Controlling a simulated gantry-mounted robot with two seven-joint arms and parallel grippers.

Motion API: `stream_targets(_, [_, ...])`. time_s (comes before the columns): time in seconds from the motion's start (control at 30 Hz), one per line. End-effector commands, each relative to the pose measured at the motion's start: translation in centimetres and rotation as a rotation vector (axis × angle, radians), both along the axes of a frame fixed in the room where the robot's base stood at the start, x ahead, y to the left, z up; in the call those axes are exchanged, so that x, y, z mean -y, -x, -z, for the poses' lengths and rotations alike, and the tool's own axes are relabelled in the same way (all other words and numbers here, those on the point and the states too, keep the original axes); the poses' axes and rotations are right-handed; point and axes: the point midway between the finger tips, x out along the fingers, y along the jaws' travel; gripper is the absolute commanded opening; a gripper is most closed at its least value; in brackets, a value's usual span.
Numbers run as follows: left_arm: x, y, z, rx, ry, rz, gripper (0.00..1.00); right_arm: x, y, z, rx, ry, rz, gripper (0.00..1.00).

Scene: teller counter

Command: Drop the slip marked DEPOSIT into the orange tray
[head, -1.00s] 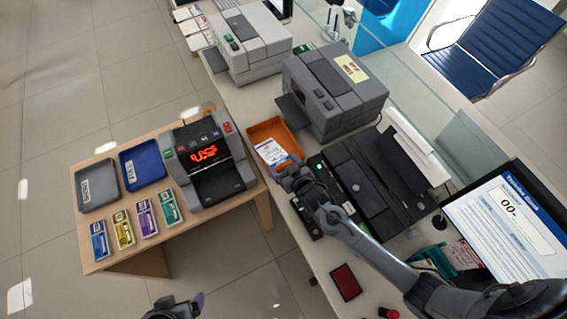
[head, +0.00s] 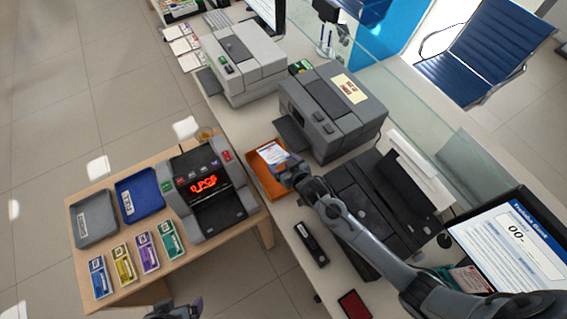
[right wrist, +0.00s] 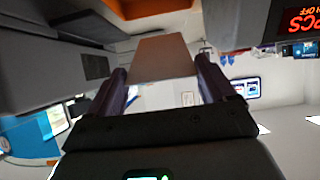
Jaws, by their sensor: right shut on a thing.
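My right gripper (head: 288,173) is shut on a white slip (head: 272,153) with small printed marks, too small to read. The slip sticks out past the fingertips, over the orange tray (head: 259,181) on the counter in the head view. I cannot tell whether it touches the tray. In the right wrist view the slip (right wrist: 160,58) shows its plain back between the two fingers, with part of the orange tray (right wrist: 122,22) beyond it. My left gripper (head: 178,309) is partly in view at the bottom edge, away from the tray; its jaws are unclear.
A grey counting machine (head: 213,190) with a red display stands left of the tray, beside grey (head: 95,218) and blue (head: 139,196) trays and several banknote bundles. A dark grey machine (head: 333,110) stands behind the orange tray. A black printer (head: 365,200) sits to the right.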

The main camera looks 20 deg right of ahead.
Motion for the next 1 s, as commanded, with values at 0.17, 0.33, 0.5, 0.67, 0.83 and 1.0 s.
stream_targets(0.17, [0.2,0.0,1.6,0.0,0.007,-0.005,0.93,0.0,0.0,1.5,0.0,0.0,0.0,0.64])
stream_targets(0.33, [0.2,-0.1,2.9,0.001,0.01,-0.006,0.93,0.0,0.0,2.8,0.001,0.001,-0.001,0.64])
stream_targets(0.5, [0.2,-0.1,4.3,0.001,0.008,-0.006,0.93,0.0,0.0,4.1,0.001,0.001,-0.001,0.64])
stream_targets(0.67, [0.1,-0.1,4.9,0.0,0.005,-0.004,0.93,0.0,0.0,5.1,0.0,0.0,0.0,0.64])
stream_targets(0.83, [0.0,-0.1,5.6,0.001,-0.001,0.0,0.93,0.0,0.0,6.5,0.001,-0.001,0.0,0.64])
stream_targets(1.0, [-0.1,-0.1,6.3,0.001,-0.005,0.003,0.93,0.0,0.0,7.6,0.001,-0.001,0.0,0.64])
